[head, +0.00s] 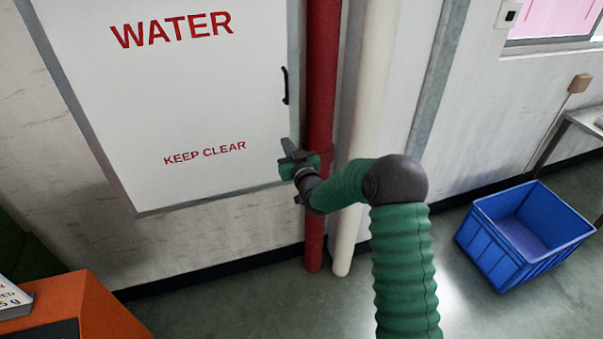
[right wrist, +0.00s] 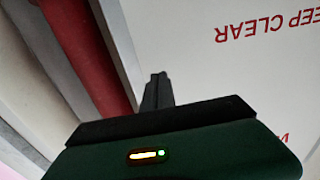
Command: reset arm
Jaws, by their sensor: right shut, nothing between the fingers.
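My right gripper (head: 290,150) is at the end of my green-sleeved right arm, in the middle of the head view. It is in front of the right edge of the white cabinet and the red pipe, and I cannot tell how far it is from them. In the right wrist view its dark fingers (right wrist: 157,92) are together, with nothing between them. My left gripper is not in view.
A white cabinet (head: 200,95) marked "WATER" and "KEEP CLEAR" is on the wall. A red pipe (head: 321,80) and a white pipe (head: 372,75) run beside it. A blue crate (head: 492,255) stands on the floor at right. An orange object (head: 95,305) is at lower left.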

